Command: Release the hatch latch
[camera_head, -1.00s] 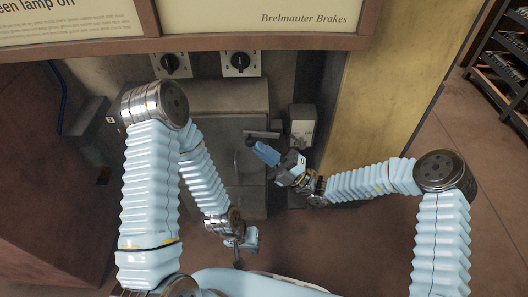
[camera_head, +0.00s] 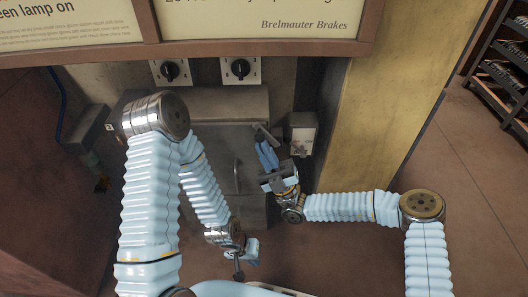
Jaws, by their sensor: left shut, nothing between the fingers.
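The grey hatch (camera_head: 215,155) with a thin curved handle (camera_head: 237,172) is in the middle of the head view. The latch lever (camera_head: 267,134) is a short grey bar at the hatch's upper right, tilted down to the right. My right gripper (camera_head: 266,150) points up, with its blue fingertips just below the lever. I cannot tell whether they touch it, or whether the fingers are open or shut. My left gripper (camera_head: 250,249) is lower down, below the hatch, shut and empty.
A small pale box (camera_head: 302,132) is mounted right of the lever, close to my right gripper. Two black rotary knobs (camera_head: 170,71) (camera_head: 240,69) sit above the hatch. A yellowish panel (camera_head: 390,100) stands to the right, and a rack (camera_head: 502,70) beyond it.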

